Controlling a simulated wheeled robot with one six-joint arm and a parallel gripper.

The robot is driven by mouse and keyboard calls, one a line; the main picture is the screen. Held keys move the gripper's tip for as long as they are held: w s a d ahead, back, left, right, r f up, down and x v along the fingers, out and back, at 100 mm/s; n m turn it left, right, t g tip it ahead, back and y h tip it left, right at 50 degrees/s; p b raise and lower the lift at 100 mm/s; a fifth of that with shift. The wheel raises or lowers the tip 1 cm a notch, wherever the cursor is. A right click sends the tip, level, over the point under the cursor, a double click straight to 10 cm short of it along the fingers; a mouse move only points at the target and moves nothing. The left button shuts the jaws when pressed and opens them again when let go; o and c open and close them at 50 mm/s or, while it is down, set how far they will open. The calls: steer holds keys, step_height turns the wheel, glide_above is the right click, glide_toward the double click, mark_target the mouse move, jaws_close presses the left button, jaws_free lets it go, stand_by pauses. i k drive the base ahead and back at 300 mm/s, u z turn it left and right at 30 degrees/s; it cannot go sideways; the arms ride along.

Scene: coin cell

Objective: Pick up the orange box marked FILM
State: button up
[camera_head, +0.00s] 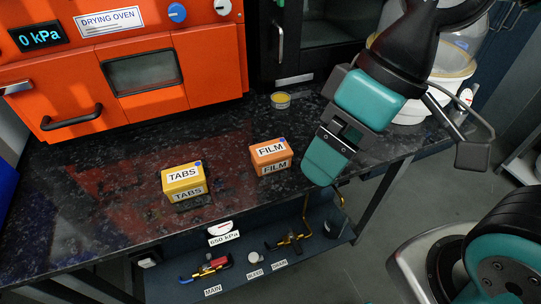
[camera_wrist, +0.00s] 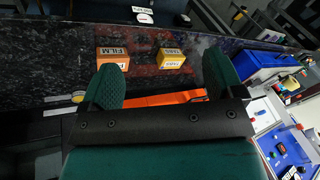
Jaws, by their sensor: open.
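The orange box marked FILM (camera_head: 270,157) stands on the dark speckled counter (camera_head: 110,230), right of the yellow box marked TABS (camera_head: 184,179). In the wrist view the FILM box (camera_wrist: 112,58) looks upside down, just past the tip of the left finger. The TABS box (camera_wrist: 171,58) shows beyond the gap between the fingers. My gripper (camera_head: 325,165) is to the right of the FILM box in the head view, apart from it, near the counter's right edge. Its two teal fingers (camera_wrist: 166,78) are spread with nothing held between them.
The orange drying oven (camera_head: 210,75) stands at the back left. A small round yellow-topped container (camera_head: 280,100) sits behind the FILM box. A lower shelf (camera_head: 260,250) holds valves and a gauge. The counter around both boxes is clear.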

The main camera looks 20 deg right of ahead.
mark_target(270, 157)
steer(key=k, duration=0.5)
steer(key=u, duration=1.5)
steer(key=i, duration=0.9)
steer(key=z, duration=1.9)
